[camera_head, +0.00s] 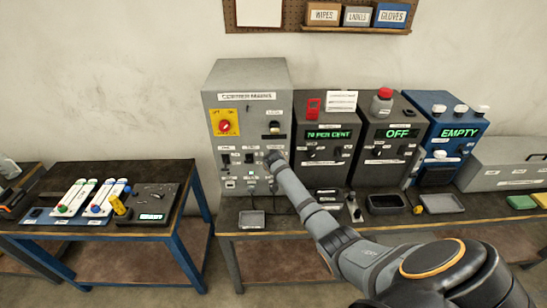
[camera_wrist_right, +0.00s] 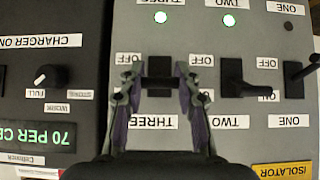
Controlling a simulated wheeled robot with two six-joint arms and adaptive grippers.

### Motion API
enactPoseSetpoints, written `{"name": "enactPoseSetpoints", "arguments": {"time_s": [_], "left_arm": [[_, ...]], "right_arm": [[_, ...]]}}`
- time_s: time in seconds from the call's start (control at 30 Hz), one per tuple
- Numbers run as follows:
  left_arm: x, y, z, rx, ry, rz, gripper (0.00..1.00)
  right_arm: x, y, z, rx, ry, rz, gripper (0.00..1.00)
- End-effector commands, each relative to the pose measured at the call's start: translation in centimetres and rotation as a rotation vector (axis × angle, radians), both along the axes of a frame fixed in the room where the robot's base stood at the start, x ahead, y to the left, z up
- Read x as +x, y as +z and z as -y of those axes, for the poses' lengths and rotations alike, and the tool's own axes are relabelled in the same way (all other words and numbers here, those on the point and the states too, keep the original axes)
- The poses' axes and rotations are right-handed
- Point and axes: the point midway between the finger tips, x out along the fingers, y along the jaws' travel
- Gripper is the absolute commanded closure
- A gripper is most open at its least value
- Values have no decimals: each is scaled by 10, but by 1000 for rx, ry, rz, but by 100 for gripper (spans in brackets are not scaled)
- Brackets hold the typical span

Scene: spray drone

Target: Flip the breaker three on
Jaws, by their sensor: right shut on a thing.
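Breaker three (camera_wrist_right: 160,66) is a black switch on the grey mains cabinet (camera_head: 247,80), with OFF and THREE labels beside it. My right gripper (camera_wrist_right: 160,84) is shut on its lever, with one finger on each side; the gripper also shows at the cabinet front in the head view (camera_head: 276,158). The fingers hide most of the lever, so I cannot tell its exact position. Breaker two (camera_wrist_right: 235,78) and breaker one (camera_wrist_right: 298,74) stand beside it. The lamps for three (camera_wrist_right: 160,17) and two (camera_wrist_right: 229,20) are lit; the lamp for one (camera_wrist_right: 290,25) is dark. My left gripper is not in view.
A yellow isolator panel with a red knob (camera_head: 224,123) is on the same cabinet. The dark charger box (camera_head: 325,140) stands close on its right. Small trays, such as the grey one (camera_head: 251,219), lie on the bench in front.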

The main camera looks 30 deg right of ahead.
Motion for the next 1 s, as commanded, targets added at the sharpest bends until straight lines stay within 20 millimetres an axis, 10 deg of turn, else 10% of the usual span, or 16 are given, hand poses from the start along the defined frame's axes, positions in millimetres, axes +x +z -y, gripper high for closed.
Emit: {"name": "enactPoseSetpoints", "arguments": {"time_s": [0.87,0.9,1.0], "left_arm": [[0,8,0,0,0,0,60],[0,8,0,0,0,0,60],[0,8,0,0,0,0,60]], "right_arm": [[3,7,2,79,-1,-130,99],[3,7,2,79,-1,-130,65],[3,7,2,79,-1,-130,51]]}}
